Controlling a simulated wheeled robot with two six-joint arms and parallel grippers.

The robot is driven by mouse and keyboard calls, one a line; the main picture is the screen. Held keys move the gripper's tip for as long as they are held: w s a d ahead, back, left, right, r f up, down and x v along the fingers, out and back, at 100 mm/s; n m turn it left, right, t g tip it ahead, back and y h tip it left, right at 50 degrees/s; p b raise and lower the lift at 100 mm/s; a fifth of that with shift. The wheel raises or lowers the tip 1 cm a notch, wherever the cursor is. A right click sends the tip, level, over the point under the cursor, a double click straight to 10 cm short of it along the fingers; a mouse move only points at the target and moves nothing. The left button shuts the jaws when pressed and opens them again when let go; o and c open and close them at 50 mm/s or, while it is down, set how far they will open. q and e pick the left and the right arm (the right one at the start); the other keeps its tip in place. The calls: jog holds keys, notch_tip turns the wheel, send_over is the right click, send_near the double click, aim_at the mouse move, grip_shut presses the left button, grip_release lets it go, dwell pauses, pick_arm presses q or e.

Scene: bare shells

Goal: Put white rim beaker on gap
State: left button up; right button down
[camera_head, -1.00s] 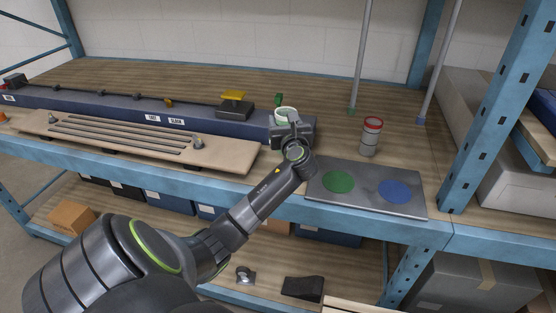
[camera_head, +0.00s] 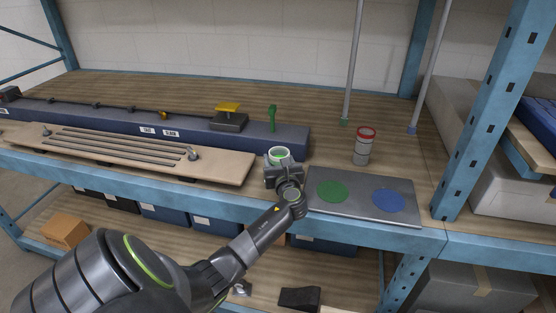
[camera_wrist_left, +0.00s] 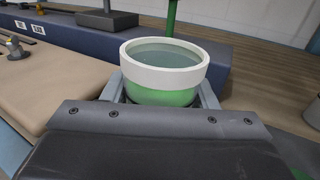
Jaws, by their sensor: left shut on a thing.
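The white rim beaker (camera_head: 279,153) has a white rim and a green body, shown closely in the left wrist view (camera_wrist_left: 166,55). My left gripper (camera_head: 281,171) is shut on it, with one finger on each side (camera_wrist_left: 161,93). The beaker looks upright. In the head view it is in front of the blue rail's right end, between the beige slotted board (camera_head: 110,152) and the grey plate (camera_head: 360,205). I cannot tell its height above the shelf. The gripper and arm hide part of the strip between board and plate. My right gripper is not in view.
A red-rimmed beaker (camera_head: 363,148) stands behind the plate, which bears a green disc (camera_head: 332,191) and a blue disc (camera_head: 388,200). A green post (camera_head: 272,118) and a yellow-topped block (camera_head: 229,119) are by the blue rail (camera_head: 291,142). The shelf's back is clear.

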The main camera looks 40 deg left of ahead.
pick_arm(q)
jog(key=shift+f, duration=0.2)
jog(key=o, duration=1.1)
jog(key=shift+r, duration=0.1)
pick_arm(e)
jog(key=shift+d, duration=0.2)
pick_arm(q)
jog(key=shift+r, duration=0.2)
jog(key=shift+s+d+f, duration=0.15)
jog(key=shift+d, duration=0.1)
jog(key=b+v, duration=0.1)
jog(key=v, duration=0.9)
jog(key=shift+b, duration=0.4)
jog(key=shift+v, duration=0.75)
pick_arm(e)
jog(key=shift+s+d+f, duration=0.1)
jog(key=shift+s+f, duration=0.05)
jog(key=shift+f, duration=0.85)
